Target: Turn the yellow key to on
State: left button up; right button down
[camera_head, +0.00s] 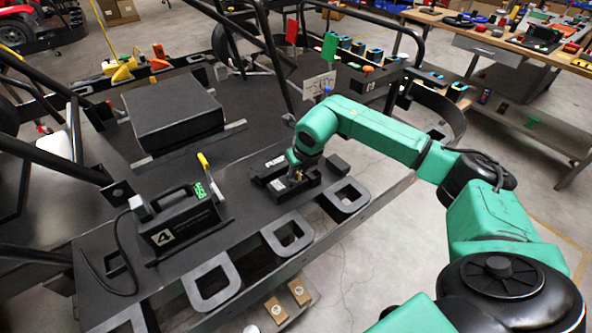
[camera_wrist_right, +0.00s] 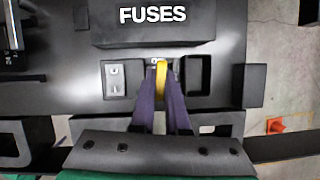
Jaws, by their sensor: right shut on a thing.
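The yellow key (camera_wrist_right: 161,76) stands at a dark panel just below the black box marked FUSES (camera_wrist_right: 152,22) in the right wrist view. My right gripper (camera_wrist_right: 160,72) has its two purple fingers closed in on the key, one on each side. In the head view my right gripper (camera_head: 293,179) reaches down to the small black fuse unit (camera_head: 275,162) on the kart's deck; the key is mostly hidden there by the gripper. I cannot tell the key's turn angle or any on mark. My left gripper is not in view.
Black tubes cross the left and back. A workbench (camera_head: 500,45) with tools is at back right. Open floor lies at right.

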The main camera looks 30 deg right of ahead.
jog(key=m, duration=0.2)
jog(key=m+h, duration=0.1)
jog(key=shift+a+m+b, duration=0.2)
jog(key=shift+m+b, duration=0.2)
jog(key=shift+m+h, duration=0.5)
jog(key=shift+m, duration=0.3)
jog(key=shift+g, duration=0.3)
jog(key=c, duration=1.3)
grip_release()
jog(key=shift+m+h, duration=0.3)
jog(key=shift+m, duration=0.4)
jog(key=o, duration=0.5)
jog(key=shift+w, duration=0.1)
jog(key=shift+c, duration=0.2)
jog(key=shift+r, duration=0.15)
